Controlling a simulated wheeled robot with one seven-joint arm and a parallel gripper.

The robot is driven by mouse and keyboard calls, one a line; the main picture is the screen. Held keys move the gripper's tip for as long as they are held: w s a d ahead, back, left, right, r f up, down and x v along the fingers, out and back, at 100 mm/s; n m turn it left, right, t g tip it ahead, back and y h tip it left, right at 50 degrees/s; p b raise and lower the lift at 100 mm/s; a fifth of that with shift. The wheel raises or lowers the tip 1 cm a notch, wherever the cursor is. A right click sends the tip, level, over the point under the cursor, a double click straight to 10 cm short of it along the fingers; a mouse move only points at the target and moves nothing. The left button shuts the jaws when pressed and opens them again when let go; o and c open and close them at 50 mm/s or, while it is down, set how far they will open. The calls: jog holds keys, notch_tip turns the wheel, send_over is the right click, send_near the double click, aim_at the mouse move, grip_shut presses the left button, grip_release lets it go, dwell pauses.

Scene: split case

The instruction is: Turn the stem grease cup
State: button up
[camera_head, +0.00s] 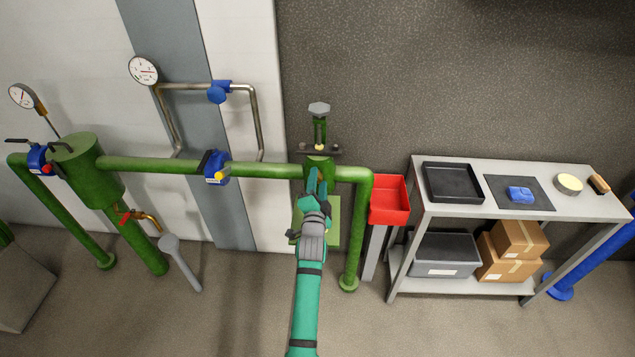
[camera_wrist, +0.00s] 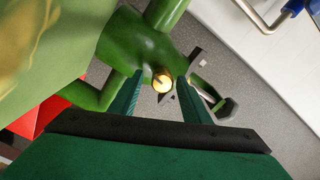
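The stem grease cup appears to be the small round brass cap (camera_wrist: 162,80) on the green valve body (camera_wrist: 140,42) in the wrist view. My gripper (camera_wrist: 159,76) is open, with one green finger on each side of the cap in that view. I cannot tell whether the fingers touch it or how far beyond the tips it sits. In the head view my gripper (camera_head: 317,180) is at the front of the green valve (camera_head: 319,163) on the horizontal pipe.
A red bin (camera_head: 389,213) stands just right of the valve. A green plate (camera_head: 332,225) is behind my arm. A grey shelf bench (camera_head: 450,208) stands further right.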

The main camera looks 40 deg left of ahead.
jog(key=shift+s+r, duration=0.1)
jog(key=shift+s, duration=0.05)
jog(key=v, duration=1)
jog(key=shift+s+d, duration=0.2)
jog(key=shift+s, duration=0.05)
dwell(0.4)
jog(key=s+d+f+n+h, duration=0.1)
jog(key=s+d+f, duration=0.2)
jog(key=s+d, duration=0.35)
jog(key=s+d+f+n+h, duration=0.1)
jog(key=s+d+f+n, duration=0.2)
jog(key=d, duration=0.7)
jog(key=s+d+f+h, duration=0.1)
jog(key=s+d+f, duration=0.3)
jog(key=d, duration=0.4)
jog(key=s+d+r+h, duration=0.2)
jog(key=s+d, duration=0.2)
jog(key=s, duration=0.4)
jog(key=s+d+r+n+h, duration=0.1)
jog(key=s+d, duration=0.3)
jog(key=s, duration=0.4)
jog(key=s+d+r+n+h, duration=0.1)
jog(key=s+d+r+h, duration=0.2)
jog(key=s, duration=0.6)
jog(key=shift+d+r, duration=0.15)
jog(key=shift+d, duration=0.7)
